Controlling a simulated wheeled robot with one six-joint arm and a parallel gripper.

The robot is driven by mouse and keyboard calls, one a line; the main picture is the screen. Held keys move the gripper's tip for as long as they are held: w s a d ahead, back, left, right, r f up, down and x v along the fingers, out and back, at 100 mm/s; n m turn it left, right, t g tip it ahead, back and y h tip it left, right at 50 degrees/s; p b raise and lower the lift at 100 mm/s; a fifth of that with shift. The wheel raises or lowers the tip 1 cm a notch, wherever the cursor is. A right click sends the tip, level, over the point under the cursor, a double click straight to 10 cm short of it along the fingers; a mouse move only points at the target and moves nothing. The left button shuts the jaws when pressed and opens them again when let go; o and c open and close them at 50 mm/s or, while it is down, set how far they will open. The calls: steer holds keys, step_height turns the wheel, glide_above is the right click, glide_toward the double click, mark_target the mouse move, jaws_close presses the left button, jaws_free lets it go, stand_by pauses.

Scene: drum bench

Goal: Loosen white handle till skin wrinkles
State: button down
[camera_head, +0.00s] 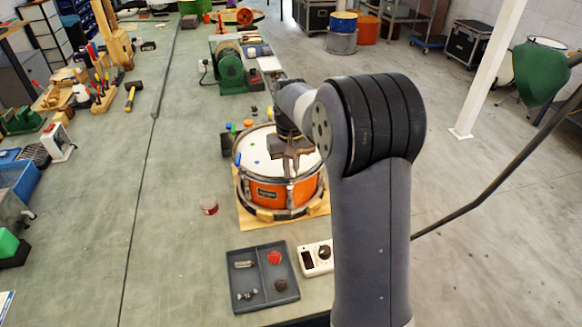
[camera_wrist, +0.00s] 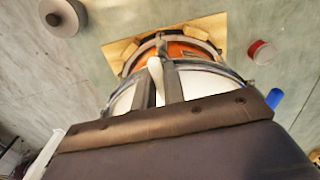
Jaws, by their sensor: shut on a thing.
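An orange drum (camera_head: 268,192) with a white skin stands on a wooden board; its orange shell also shows in the wrist view (camera_wrist: 188,50). My gripper (camera_head: 290,172) is over the near right part of the drum. In the wrist view my gripper (camera_wrist: 160,85) is shut on the white handle (camera_wrist: 155,68), which stands up between the two fingers at the drum's rim. In the head view my gripper hides most of this handle. The visible skin (camera_head: 262,146) looks smooth, with small coloured dots; my gripper covers part of it.
A blue handle (camera_head: 238,158) is at the rim's left. A grey tray (camera_head: 285,298) with small parts and a white meter (camera_head: 316,258) lie in front. A small red-and-white tin (camera_head: 209,205) is left of the drum. A green motor (camera_head: 230,68) stands behind. The bench's left middle is clear.

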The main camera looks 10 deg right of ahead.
mark_target(291, 168)
steer(key=c, duration=1.5)
jaws_free()
steer(key=shift+r, duration=0.1)
step_height(291, 168, up, 11)
steer(key=shift+f+b, duration=0.15)
steer(key=shift+b, duration=0.2)
step_height(291, 168, down, 11)
steer(key=shift+f+p, duration=0.1)
steer(key=shift+p, duration=0.25)
